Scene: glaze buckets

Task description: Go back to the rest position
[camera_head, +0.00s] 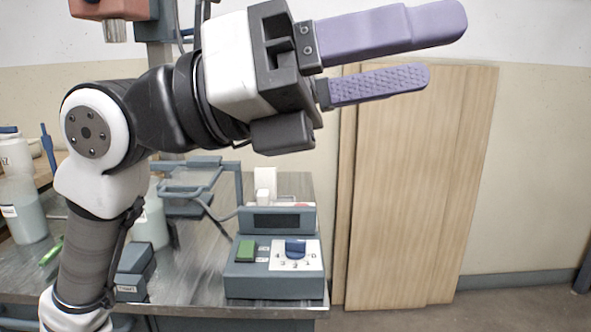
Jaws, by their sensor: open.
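My gripper (447,48) is raised high above the bench, with its two purple fingers pointing right. The fingers are apart and nothing is between them. The gripper is well clear of the bench and of the things on it. My arm comes up from the lower left and bends at an elbow before the gripper. It hides part of the bench's left side.
A grey-blue control box (275,270) with a green button and a blue knob stands at the right of the metal bench (195,270). Wooden boards (415,185) lean on the wall behind the gripper. Floor at right is clear.

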